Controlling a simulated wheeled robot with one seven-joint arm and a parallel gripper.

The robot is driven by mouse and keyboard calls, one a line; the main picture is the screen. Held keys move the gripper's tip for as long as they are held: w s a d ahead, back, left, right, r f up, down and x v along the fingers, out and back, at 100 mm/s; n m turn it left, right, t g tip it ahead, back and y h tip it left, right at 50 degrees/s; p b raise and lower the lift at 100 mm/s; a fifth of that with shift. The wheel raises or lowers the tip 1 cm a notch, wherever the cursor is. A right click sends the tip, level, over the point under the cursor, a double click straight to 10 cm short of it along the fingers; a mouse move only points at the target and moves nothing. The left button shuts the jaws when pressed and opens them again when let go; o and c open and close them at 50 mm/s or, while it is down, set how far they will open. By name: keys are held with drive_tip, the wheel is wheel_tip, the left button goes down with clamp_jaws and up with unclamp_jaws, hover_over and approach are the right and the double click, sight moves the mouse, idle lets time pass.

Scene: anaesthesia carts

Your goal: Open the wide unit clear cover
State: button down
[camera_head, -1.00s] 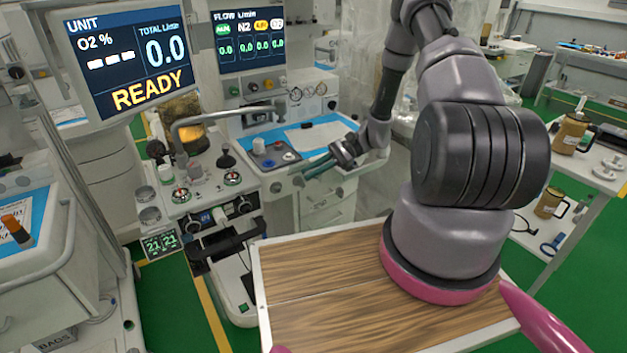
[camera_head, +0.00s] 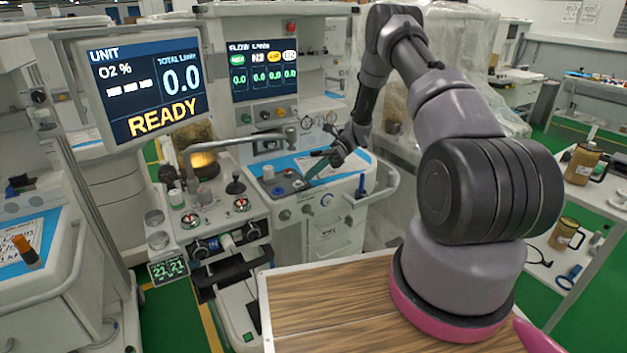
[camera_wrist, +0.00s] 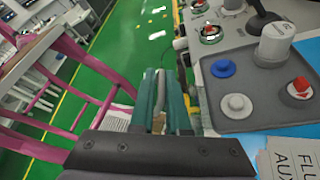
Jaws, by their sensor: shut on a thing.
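The wide unit (camera_head: 330,215) is the white anaesthesia cart with the lit monitors, in the middle of the head view. My gripper (camera_head: 311,177) reaches over its worktop, at the right side of a grey knob panel (camera_head: 270,187). The wrist view shows my gripper (camera_wrist: 164,78) with two green fingers nearly together, left of the same panel. A thin piece between them is hard to make out; I take it for the edge of the clear cover. The transparent sheet itself does not show clearly, and its tilt cannot be told.
The READY monitor (camera_head: 145,90) stands at left and the flow monitor (camera_head: 262,70) behind. A side table with brown jugs (camera_head: 582,163) is at right. Green floor is free between it and my base.

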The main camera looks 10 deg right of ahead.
drive_tip(key=shift+w+a, duration=0.1)
drive_tip(key=shift+w, duration=0.45)
drive_tip(key=c, duration=1)
unclamp_jaws()
drive_tip(key=shift+w, duration=0.1)
drive_tip(key=shift+o, duration=0.2)
drive_tip(key=v, duration=1)
drive_tip(key=shift+w+d, duration=0.15)
drive_tip(key=shift+d, duration=0.15)
drive_tip(key=shift+r, duration=0.15)
